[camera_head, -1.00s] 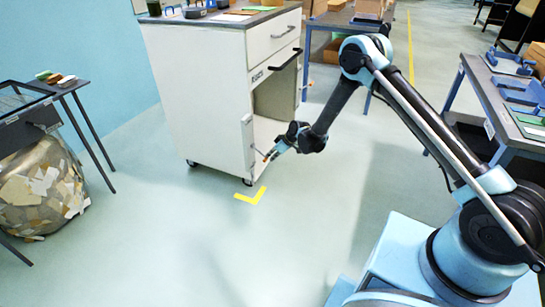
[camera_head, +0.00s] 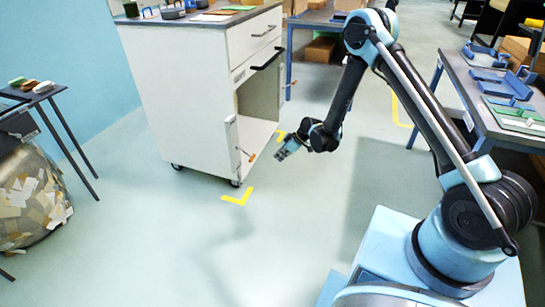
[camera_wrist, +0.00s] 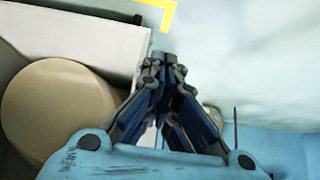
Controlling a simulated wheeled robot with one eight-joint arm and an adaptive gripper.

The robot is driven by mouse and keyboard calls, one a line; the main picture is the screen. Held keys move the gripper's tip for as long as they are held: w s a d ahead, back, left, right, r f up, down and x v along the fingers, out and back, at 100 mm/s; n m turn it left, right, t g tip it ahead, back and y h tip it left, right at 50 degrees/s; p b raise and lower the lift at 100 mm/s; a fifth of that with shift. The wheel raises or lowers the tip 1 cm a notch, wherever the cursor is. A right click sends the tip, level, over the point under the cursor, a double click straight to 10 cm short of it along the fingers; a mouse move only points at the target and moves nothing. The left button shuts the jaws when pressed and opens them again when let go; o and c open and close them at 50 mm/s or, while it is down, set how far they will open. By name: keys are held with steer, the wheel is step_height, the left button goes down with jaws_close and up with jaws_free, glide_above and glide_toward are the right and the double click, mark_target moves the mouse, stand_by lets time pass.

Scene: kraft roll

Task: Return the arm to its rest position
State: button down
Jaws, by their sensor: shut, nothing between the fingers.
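My gripper (camera_head: 281,156) hangs low over the floor, just right of the white cabinet's open front, and holds nothing. In the wrist view its fingers (camera_wrist: 163,57) are together. My arm is bent, with the elbow high and the forearm pointing down. A round tan end of what looks like the kraft roll (camera_wrist: 58,110) shows at the left in the wrist view, beside a pale panel and apart from the fingers. In the head view I cannot make out the roll.
The white cabinet (camera_head: 180,95) stands left of my gripper, its lower compartment open. A yellow floor mark (camera_head: 238,197) lies in front of it. A blue-legged table (camera_head: 465,90) with blue trays stands at right. A small dark table (camera_head: 50,95) is at left. The floor between is clear.

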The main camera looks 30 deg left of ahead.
steer(key=shift+w+d+r, duration=0.1)
steer(key=shift+d, duration=0.35)
